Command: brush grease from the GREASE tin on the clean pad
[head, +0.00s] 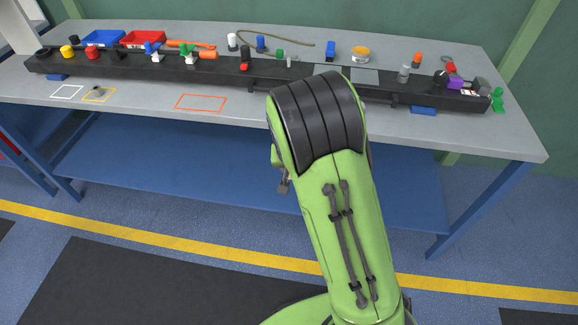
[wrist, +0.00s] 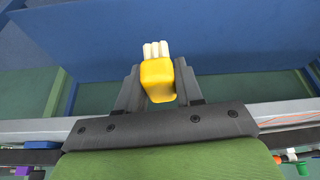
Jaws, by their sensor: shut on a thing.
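My gripper (wrist: 158,72) is shut on a brush (wrist: 158,82) with a yellow handle and pale bristles. The bristles point away from my wrist, and the brush touches nothing else that I can see. In the head view my arm hides most of the gripper and the brush. A round tin with an orange-yellow top (head: 360,54) stands at the back of the bench; its label is too small to read, so I cannot tell if it is the GREASE tin. A flat grey plate (head: 364,76) lies by the black rail; I cannot tell if it is the clean pad.
A long black rail (head: 140,66) with several coloured parts runs along the grey bench (head: 455,130). Blue (head: 104,38) and red (head: 143,38) trays stand behind it at left. White, yellow and orange outlines (head: 201,103) mark the front; the bench around the orange one is clear.

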